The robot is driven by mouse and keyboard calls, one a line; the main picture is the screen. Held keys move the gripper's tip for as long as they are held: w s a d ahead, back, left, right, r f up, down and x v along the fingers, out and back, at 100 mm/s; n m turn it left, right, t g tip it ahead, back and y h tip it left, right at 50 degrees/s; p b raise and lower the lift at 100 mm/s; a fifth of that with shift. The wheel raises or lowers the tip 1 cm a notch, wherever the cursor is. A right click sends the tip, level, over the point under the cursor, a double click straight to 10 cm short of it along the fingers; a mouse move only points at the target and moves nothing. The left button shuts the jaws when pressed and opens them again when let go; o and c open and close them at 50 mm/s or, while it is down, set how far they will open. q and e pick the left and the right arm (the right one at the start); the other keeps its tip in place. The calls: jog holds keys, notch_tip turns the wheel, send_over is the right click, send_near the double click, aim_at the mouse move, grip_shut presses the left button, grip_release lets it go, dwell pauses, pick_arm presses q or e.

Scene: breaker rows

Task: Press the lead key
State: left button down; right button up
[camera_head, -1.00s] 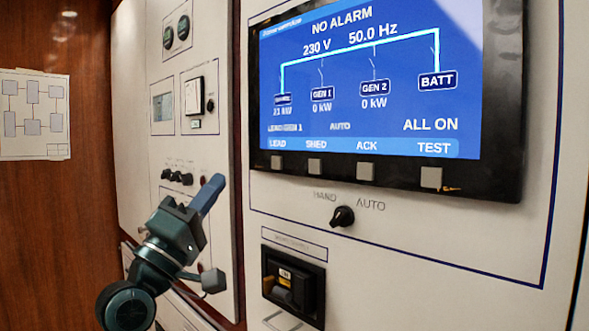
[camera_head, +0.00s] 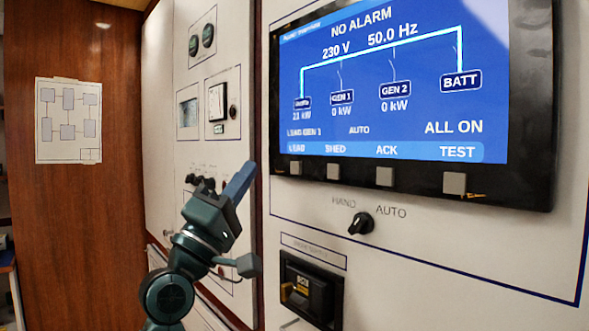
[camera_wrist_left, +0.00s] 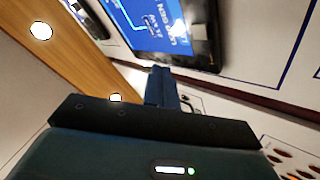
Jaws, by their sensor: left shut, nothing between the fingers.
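The lead key (camera_head: 295,168) is the leftmost of the small grey keys under the screen (camera_head: 385,85), below the word LEAD. My left gripper (camera_head: 240,180) is shut and empty. Its blue fingers point up and to the right, below and left of the lead key, with a visible gap between them in the head view. In the left wrist view the shut fingers (camera_wrist_left: 161,85) point toward the lower edge of the screen unit (camera_wrist_left: 170,28). The lead key cannot be made out there. My right gripper is not in view.
The shed key (camera_head: 333,171), ack key (camera_head: 384,176) and test key (camera_head: 454,183) continue the row to the right. A HAND/AUTO knob (camera_head: 360,223) sticks out below them. A recessed breaker (camera_head: 312,290) sits lower. A paper diagram (camera_head: 68,120) hangs on the wooden wall.

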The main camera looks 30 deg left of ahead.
aim_at(296, 168)
pick_arm(q)
jog(key=w+d, duration=0.2)
jog(key=w, duration=0.3)
jog(key=shift+w+d, duration=0.2)
jog(key=shift+w, duration=0.15)
dwell(1.2)
dwell(0.6)
jog(key=shift+w+d, duration=0.15)
jog(key=shift+w, duration=0.25)
